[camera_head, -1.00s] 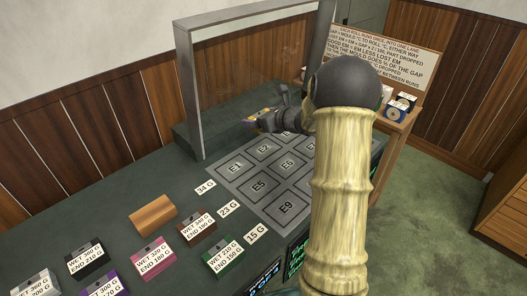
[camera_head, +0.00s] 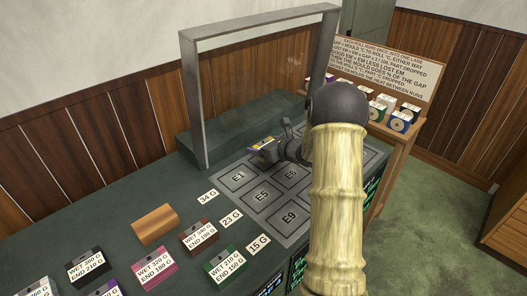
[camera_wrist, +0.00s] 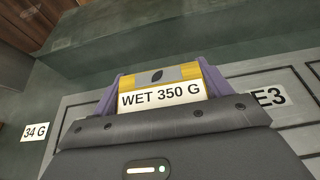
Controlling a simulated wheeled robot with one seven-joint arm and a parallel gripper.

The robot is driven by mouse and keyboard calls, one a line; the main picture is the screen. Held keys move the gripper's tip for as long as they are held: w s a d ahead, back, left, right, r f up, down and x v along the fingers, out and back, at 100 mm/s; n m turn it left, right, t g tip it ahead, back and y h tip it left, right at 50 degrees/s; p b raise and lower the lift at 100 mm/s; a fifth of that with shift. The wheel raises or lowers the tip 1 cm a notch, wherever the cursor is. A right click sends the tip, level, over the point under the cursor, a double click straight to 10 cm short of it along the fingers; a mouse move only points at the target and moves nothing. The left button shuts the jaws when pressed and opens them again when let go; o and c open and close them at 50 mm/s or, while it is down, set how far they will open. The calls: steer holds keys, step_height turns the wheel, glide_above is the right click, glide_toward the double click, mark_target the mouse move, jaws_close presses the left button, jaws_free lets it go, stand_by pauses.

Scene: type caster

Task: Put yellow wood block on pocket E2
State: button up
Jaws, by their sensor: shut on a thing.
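The yellow wood block (camera_wrist: 188,72) has a white label reading "WET 350 G" in the wrist view. My gripper (camera_wrist: 160,85) is shut on it, with a purple finger on each side. In the head view my gripper (camera_head: 264,151) is low over the back row of the pocket grid, right of pocket E1 (camera_head: 238,178) and behind E5 (camera_head: 262,195) and E6 (camera_head: 290,173). The E2 label is hidden under my gripper and the block. E3 (camera_wrist: 268,97) shows to the right in the wrist view. I cannot tell whether the block touches the surface.
A grey frame (camera_head: 193,100) stands behind the grid on a raised dark ledge. Weight cards such as "34 G" (camera_head: 208,197) and several labelled blocks lie left, including a brown wood block (camera_head: 155,225). A side table with a sign (camera_head: 385,68) stands right.

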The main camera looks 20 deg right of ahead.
steer(key=shift+f, duration=1.2)
steer(key=shift+f, duration=0.25)
steer(key=o, duration=1.1)
steer(key=shift+r, duration=0.1)
steer(key=shift+r, duration=0.1)
steer(key=shift+r, duration=0.15)
steer(key=v, duration=1.2)
steer(key=shift+b, duration=0.3)
